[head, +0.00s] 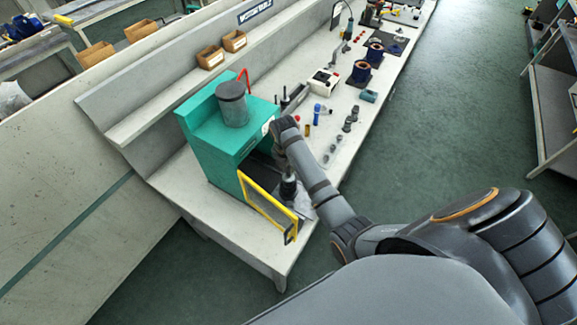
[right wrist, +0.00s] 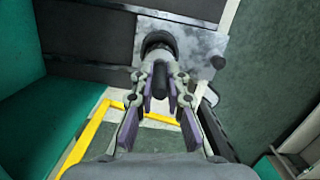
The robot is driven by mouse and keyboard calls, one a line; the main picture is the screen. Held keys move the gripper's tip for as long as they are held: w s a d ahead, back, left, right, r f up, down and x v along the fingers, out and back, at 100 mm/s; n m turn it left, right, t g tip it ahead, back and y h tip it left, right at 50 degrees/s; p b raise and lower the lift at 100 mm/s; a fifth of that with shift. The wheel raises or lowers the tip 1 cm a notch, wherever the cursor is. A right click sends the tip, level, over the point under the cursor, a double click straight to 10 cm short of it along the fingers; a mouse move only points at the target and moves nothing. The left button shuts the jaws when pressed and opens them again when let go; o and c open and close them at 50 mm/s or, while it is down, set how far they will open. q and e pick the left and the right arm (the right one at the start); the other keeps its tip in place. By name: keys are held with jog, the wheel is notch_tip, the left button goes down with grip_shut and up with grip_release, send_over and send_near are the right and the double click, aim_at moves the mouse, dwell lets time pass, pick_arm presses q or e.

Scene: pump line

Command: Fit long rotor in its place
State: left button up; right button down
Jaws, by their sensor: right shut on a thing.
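My right gripper (head: 287,174) reaches down in front of the green press, at the near end of the bench. In the right wrist view the gripper (right wrist: 160,75) is shut on a dark slim part between its fingers, which looks like the shaft of the long rotor. A black round body (right wrist: 158,41) shows just beyond the fingertips, over a grey mottled plate (right wrist: 200,48). In the head view a black cylinder (head: 288,188) shows below the gripper. I cannot tell whether it is the rotor or its seat, or whether they touch. My left gripper is not in view.
The green press (head: 215,150) with a grey cylinder (head: 232,104) on top stands left of the gripper. A yellow guard frame (head: 266,202) is close in front. Blue-and-copper parts (head: 361,72), a white box (head: 323,81) and several small parts lie farther along the bench.

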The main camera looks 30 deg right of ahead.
jog(key=shift+f, duration=0.7)
jog(key=c, duration=1.3)
grip_release()
jog(key=shift+o, duration=0.2)
jog(key=shift+f, duration=0.1)
jog(key=shift+o, duration=1.1)
notch_tip(320, 180, up, 2)
jog(key=shift+r+p, duration=0.2)
jog(key=shift+p, duration=0.15)
jog(key=shift+r, duration=1.4)
